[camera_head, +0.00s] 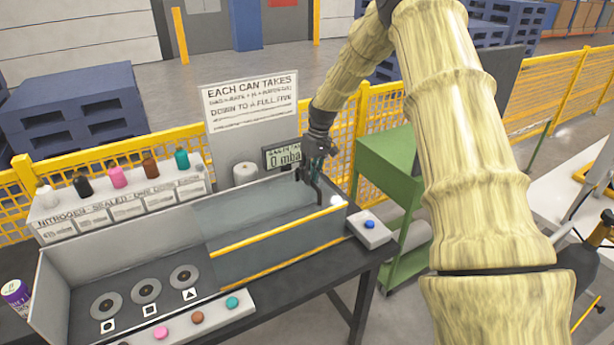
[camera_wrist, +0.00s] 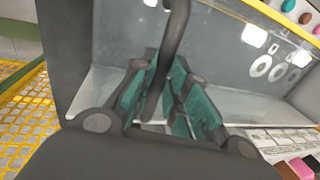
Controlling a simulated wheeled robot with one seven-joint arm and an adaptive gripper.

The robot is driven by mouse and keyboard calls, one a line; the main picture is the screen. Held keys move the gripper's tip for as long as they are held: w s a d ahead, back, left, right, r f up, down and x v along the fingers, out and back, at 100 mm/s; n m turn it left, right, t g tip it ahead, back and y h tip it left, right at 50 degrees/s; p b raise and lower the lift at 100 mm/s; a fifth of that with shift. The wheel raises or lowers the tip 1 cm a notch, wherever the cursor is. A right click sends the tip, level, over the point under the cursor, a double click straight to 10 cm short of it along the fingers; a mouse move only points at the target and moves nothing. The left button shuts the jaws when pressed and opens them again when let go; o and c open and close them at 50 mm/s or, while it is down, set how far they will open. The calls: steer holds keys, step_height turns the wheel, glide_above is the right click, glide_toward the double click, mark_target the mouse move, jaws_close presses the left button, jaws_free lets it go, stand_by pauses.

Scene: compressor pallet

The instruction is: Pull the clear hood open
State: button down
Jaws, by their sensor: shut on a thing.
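The clear hood (camera_head: 280,252) is a see-through grey panel with yellow edge strips, over the right part of a long grey tray on the bench. The tray's left part looks uncovered. The clear panel (camera_wrist: 220,50) fills the view behind the fingers. The exact contact is partly hidden by the fingers.
Three round discs (camera_head: 145,289) lie in the tray's left part, above circle, square and triangle marks. Coloured buttons (camera_head: 197,317) line the front. A gauge (camera_head: 283,155) and sign (camera_head: 250,100) stand behind. A green cabinet (camera_head: 388,160) and yellow fence (camera_head: 560,95) are to the right.

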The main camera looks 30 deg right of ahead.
steer(key=c, duration=1.6)
jaws_free()
steer(key=shift+f, duration=0.1)
steer(key=shift+o, duration=0.9)
steer(key=shift+w+d, duration=0.1)
steer(key=shift+w, duration=0.05)
steer(key=shift+r, duration=0.2)
step_height(320, 180, up, 11)
steer(key=d, duration=0.2)
steer(key=shift+d+r, duration=0.15)
steer(key=shift+d, duration=0.1)
